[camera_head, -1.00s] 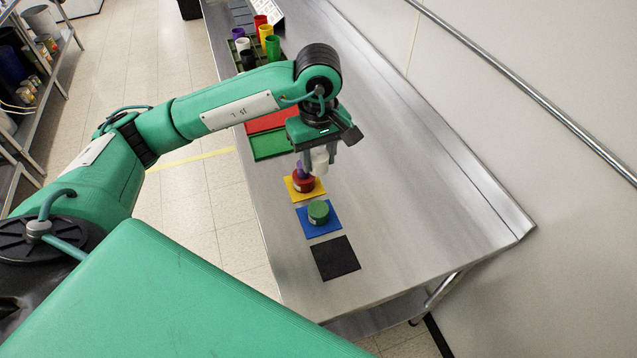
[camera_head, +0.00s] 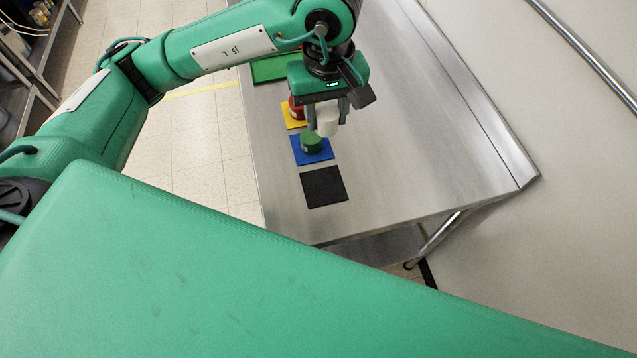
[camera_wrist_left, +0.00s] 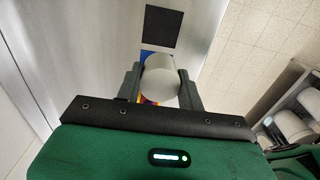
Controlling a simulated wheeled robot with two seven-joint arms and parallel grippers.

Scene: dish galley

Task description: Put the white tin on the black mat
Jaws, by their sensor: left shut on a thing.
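The white tin (camera_head: 327,121) is held between the fingers of my left gripper (camera_head: 326,112), which is shut on it above the table. In the left wrist view the white tin (camera_wrist_left: 161,78) sits between the two fingers of the left gripper (camera_wrist_left: 160,84). The black mat (camera_head: 324,187) lies flat and bare on the steel table, nearer to me than the held tin. It also shows in the left wrist view (camera_wrist_left: 164,27), beyond the tin. My right gripper is not in view.
A green tin (camera_head: 311,143) stands on a blue mat (camera_head: 324,156), beside the black mat. A red tin (camera_head: 296,108) on a yellow mat (camera_head: 288,119) is partly hidden by my gripper. A green tray (camera_head: 272,70) lies farther back. The steel table (camera_head: 425,130) is clear to the right.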

